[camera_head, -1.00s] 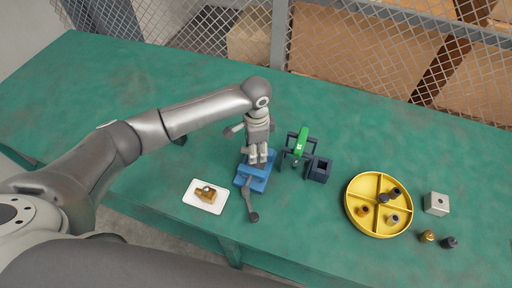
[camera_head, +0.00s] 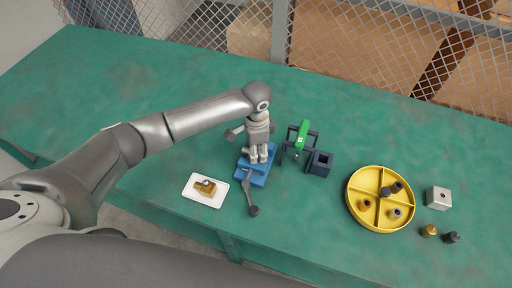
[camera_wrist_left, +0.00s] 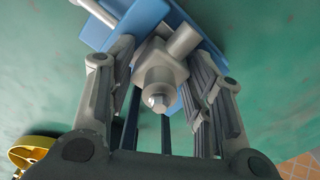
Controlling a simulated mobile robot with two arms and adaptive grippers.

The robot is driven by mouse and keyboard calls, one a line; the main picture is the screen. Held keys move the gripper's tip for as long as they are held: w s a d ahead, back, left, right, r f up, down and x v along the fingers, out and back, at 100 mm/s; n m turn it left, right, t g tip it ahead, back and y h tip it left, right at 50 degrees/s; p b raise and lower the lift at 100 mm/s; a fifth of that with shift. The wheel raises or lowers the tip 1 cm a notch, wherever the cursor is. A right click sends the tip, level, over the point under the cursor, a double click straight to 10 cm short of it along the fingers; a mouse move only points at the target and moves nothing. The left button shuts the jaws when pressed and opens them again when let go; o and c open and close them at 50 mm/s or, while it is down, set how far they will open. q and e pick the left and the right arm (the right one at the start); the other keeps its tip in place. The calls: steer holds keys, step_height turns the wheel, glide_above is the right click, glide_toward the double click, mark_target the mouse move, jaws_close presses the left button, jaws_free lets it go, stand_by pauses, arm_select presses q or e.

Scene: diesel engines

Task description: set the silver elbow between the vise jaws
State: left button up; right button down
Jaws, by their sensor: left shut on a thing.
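The blue vise (camera_head: 262,177) stands near the front edge of the table, with its grey handle (camera_head: 250,193) toward me. My left gripper (camera_head: 258,157) points down over the vise. In the left wrist view the gripper (camera_wrist_left: 160,95) is shut on the silver elbow (camera_wrist_left: 157,72), with a finger on each side. The elbow's hex body and bright tip face the camera, and a round arm reaches to the upper right. The blue vise (camera_wrist_left: 150,15) lies just behind the elbow. I cannot tell whether the elbow sits between the jaws. My right gripper is not in view.
A white tray (camera_head: 190,194) with a brass fitting (camera_head: 206,187) lies left of the vise. A green-topped dark stand (camera_head: 303,132) and a dark hollow block (camera_head: 319,164) stand close right. Farther right are a yellow divided tray (camera_head: 352,205), a grey block (camera_head: 438,198) and two small fittings.

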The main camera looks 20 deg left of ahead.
arm_select(q)
steer(key=shift+s+f, duration=0.45)
steer(key=shift+f, duration=0.3)
steer(key=o, duration=1.1)
steer(key=shift+o, duration=1.2)
steer(key=shift+w+f, duration=0.2)
steer(key=shift+w, duration=0.1)
steer(key=o, duration=0.6)
steer(key=shift+w+r, duration=0.1)
steer(key=shift+r, duration=0.1)
